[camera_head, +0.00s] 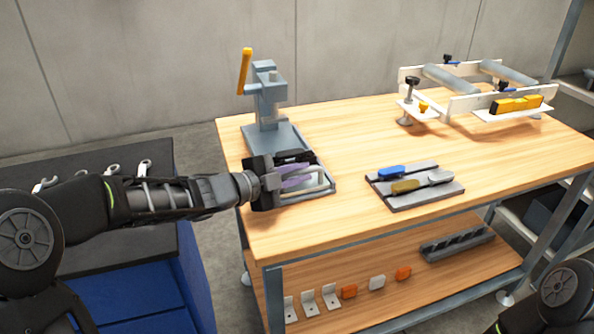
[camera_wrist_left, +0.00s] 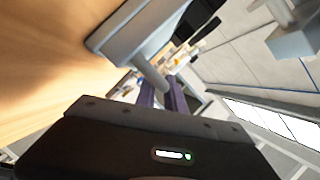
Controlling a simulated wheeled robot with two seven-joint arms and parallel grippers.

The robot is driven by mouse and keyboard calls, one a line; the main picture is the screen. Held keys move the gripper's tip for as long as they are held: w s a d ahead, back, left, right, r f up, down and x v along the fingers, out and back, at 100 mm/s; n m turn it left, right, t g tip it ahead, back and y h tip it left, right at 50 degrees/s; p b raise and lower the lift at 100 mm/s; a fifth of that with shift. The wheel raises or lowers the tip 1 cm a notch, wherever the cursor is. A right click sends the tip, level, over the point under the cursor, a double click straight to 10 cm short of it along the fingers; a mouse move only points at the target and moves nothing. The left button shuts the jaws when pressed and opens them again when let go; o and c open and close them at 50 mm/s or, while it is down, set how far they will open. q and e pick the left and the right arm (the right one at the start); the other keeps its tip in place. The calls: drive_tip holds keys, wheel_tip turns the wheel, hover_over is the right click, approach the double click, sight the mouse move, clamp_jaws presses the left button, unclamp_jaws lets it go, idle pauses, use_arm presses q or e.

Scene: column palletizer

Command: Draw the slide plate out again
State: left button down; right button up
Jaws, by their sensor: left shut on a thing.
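A grey-blue lever press (camera_head: 268,105) with a yellow handle (camera_head: 244,72) stands at the left end of the wooden bench. The grey slide plate (camera_head: 327,188) lies at the front of the press base, with a light bar handle on its near side. My left gripper (camera_head: 296,178) is over the plate, its purple fingers shut on the plate's handle. In the left wrist view the fingers (camera_wrist_left: 172,94) close at the grey handle bar (camera_wrist_left: 150,76), beside the grey plate (camera_wrist_left: 125,32). The gripper body hides part of the plate and base. My right gripper is out of view.
A grey tray (camera_head: 415,190) with a blue-handled and an olive-handled tool lies right of the press. A white frame fixture (camera_head: 480,103) stands at the back right. The lower shelf (camera_head: 380,300) holds brackets and orange and white blocks. Bench front is clear.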

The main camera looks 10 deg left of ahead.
use_arm(q)
drive_tip(key=shift+w, duration=0.1)
drive_tip(key=c, duration=1.5)
unclamp_jaws()
drive_tip(key=shift+o, duration=0.2)
drive_tip(key=shift+a, duration=0.1)
drive_tip(key=v, duration=0.8)
drive_tip(key=shift+p, duration=0.4)
drive_tip(key=shift+r, duration=0.1)
